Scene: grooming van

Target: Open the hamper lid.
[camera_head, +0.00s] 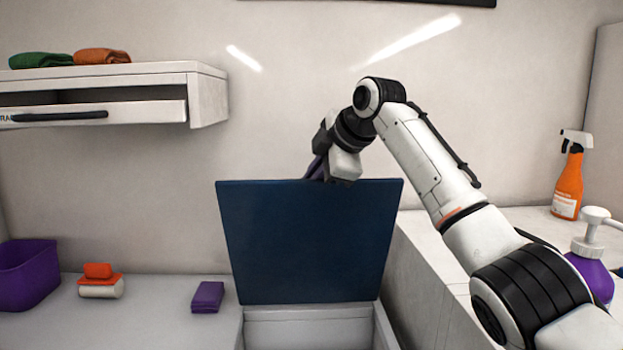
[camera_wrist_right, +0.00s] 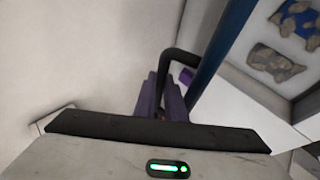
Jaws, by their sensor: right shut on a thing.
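The hamper lid (camera_head: 310,240) is a dark blue panel standing nearly upright at the back of the hamper (camera_head: 308,315). The hamper's pale opening shows below it in the head view. In the wrist view the lid (camera_wrist_right: 222,45) is seen nearly edge-on, with a black handle (camera_wrist_right: 180,60) bent out from it. My right gripper (camera_head: 316,170) is at the lid's top edge, partly hidden behind it. My left gripper is not in view.
A drawer unit (camera_head: 205,95) with folded towels hangs upper left. The left counter holds a purple bin (camera_head: 28,272), an orange-and-white item (camera_head: 98,282) and a folded purple cloth (camera_head: 208,297). The right counter holds an orange spray bottle (camera_head: 569,182) and a purple pump bottle (camera_head: 592,265).

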